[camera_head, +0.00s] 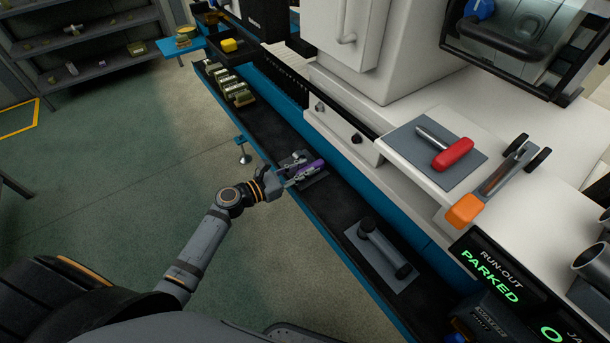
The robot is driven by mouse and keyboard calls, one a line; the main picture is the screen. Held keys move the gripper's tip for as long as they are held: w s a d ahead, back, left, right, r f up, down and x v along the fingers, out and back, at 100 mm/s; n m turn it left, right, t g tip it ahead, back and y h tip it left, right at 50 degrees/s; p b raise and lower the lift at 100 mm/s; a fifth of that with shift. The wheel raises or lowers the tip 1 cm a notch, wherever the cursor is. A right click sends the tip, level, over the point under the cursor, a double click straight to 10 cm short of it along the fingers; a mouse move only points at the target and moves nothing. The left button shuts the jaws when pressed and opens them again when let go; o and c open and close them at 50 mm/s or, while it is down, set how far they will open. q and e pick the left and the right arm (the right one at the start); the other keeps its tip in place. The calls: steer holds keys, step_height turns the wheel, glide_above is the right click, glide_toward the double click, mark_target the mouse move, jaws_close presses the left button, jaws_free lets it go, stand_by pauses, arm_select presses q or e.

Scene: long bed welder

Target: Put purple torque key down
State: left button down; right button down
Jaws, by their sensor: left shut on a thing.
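The purple torque key (305,170) is at my left gripper (292,176), over the long dark tray (330,206) along the front of the machine. My left gripper is shut on the key. The key lies just above or on a small grey pad (315,181) in the tray; I cannot tell whether it touches. The gripper covers part of the key. My right gripper does not show.
Right along the tray is a grey plate (371,271) with a black-ended bar. Several blocks (235,88) stand further left. A red-handled tool (453,153) and an orange-ended tool (467,208) sit on the white machine bed.

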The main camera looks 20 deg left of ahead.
arm_select(q)
steer(key=shift+s, duration=0.1)
steer(key=shift+s+a, duration=0.1)
steer(key=shift+a, duration=0.1)
steer(key=c, duration=1.2)
jaws_free()
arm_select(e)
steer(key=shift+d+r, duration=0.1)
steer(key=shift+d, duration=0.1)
arm_select(q)
steer(key=shift+r+p, duration=0.1)
steer(key=shift+p, duration=0.2)
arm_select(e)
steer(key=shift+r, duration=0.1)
arm_select(q)
steer(key=shift+s+a, duration=0.15)
steer(key=shift+s, duration=0.1)
steer(key=shift+v, duration=5.7)
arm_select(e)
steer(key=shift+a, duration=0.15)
